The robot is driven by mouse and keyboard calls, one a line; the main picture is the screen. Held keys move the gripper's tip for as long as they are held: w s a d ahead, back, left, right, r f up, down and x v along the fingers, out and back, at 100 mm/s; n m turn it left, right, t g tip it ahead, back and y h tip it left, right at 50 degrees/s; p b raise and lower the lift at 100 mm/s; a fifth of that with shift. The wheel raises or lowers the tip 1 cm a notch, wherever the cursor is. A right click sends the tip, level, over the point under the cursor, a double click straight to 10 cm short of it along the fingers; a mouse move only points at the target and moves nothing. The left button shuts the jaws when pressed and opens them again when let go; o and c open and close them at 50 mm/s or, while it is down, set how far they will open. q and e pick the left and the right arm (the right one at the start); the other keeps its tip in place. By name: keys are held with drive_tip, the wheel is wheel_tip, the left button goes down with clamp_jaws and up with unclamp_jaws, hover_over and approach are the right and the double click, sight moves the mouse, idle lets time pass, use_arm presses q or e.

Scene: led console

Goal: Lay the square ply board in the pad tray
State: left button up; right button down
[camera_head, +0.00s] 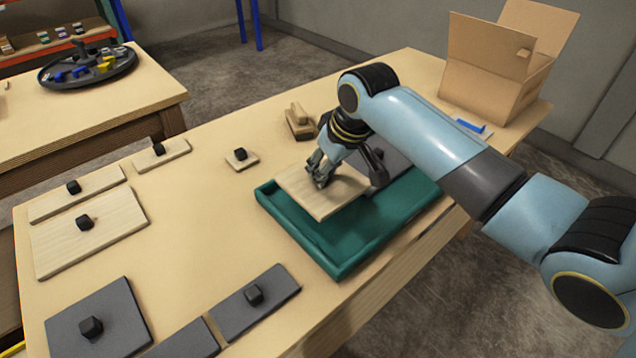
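The square ply board (345,195) is pale wood and lies over the back part of the green pad tray (345,268). My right gripper (321,178) reaches down onto the board's top with its fingers close together, seemingly shut on its knob, which the fingers hide. I cannot tell whether the board rests on the tray floor or hangs just above it. A dark grey board (396,160) shows behind it at the tray's back, partly hidden by my arm. The tray's front part is bare. My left gripper is not in view.
Knobbed ply boards (110,232) and grey boards (115,335) lie on the table's left and front. A small wooden block (299,122) stands behind the tray. An open cardboard box (495,85) and a blue item (470,126) are at the back right. The table's middle left is clear.

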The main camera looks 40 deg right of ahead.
sight(316, 186)
drive_tip(key=shift+w+a+f, duration=0.6)
drive_tip(key=shift+w+f, duration=0.2)
drive_tip(key=shift+f, duration=0.1)
wheel_tip(316, 186, down, 3)
drive_tip(key=shift+r, duration=0.2)
drive_tip(key=shift+f, duration=0.4)
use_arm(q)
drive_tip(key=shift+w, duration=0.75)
use_arm(e)
drive_tip(key=shift+f, duration=0.1)
drive_tip(key=c, duration=1.1)
unclamp_jaws()
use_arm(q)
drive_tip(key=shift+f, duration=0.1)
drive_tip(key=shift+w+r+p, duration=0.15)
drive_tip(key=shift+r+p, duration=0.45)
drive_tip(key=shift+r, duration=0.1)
use_arm(e)
drive_tip(key=v, duration=1.2)
drive_tip(key=shift+s, duration=0.1)
